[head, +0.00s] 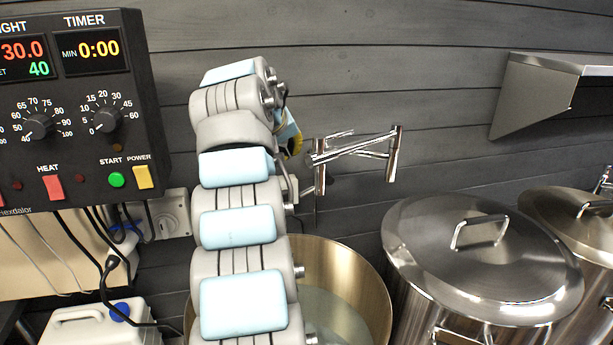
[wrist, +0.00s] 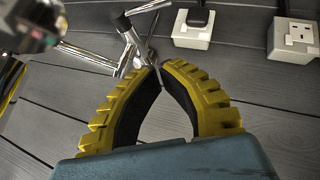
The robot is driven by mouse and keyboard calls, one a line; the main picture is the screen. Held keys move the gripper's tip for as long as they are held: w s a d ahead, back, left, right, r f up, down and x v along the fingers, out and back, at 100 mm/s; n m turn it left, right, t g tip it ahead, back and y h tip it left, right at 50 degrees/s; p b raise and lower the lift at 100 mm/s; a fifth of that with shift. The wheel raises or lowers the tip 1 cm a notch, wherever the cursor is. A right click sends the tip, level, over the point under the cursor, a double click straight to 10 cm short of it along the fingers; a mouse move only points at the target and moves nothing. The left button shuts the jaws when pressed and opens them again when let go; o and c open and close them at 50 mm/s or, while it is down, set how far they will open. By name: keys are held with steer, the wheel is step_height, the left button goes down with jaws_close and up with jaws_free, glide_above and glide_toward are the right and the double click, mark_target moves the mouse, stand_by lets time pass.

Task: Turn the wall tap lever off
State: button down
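The chrome wall tap (head: 355,150) is a folding, jointed spout on the dark plank wall, above a steel pot. Its body and pipes also show in the wrist view (wrist: 92,57), where a thin lever (wrist: 152,52) runs down to my fingertips. My gripper (wrist: 162,68) has yellow ribbed fingers with black inner pads. The fingertips are nearly together, with the thin lever between them. In the head view my gripper (head: 291,138) is mostly hidden behind my arm, just left of the tap. The exact contact on the lever is not visible there.
An open pot (head: 345,275) stands below the tap, and a lidded pot (head: 480,250) is right of it. A black control box (head: 75,110) is at left. A steel shelf (head: 535,90) is at upper right. Wall sockets (wrist: 293,40) show in the wrist view.

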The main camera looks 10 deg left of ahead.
steer(key=p+x, duration=0.9)
steer(key=p, duration=0.4)
steer(key=shift+w, duration=0.25)
steer(key=shift+d+f+b, duration=0.3)
steer(key=shift+f+b, duration=0.4)
steer(key=shift+d+f+b, duration=0.35)
steer(key=shift+f+b, duration=0.3)
steer(key=shift+f, duration=0.05)
steer(key=shift+d+f+b, duration=0.3)
steer(key=shift+f+b, duration=0.35)
steer(key=shift+b, duration=0.05)
steer(key=shift+f+h+b, duration=0.45)
steer(key=shift+h+b, duration=0.05)
steer(key=shift+b, duration=0.3)
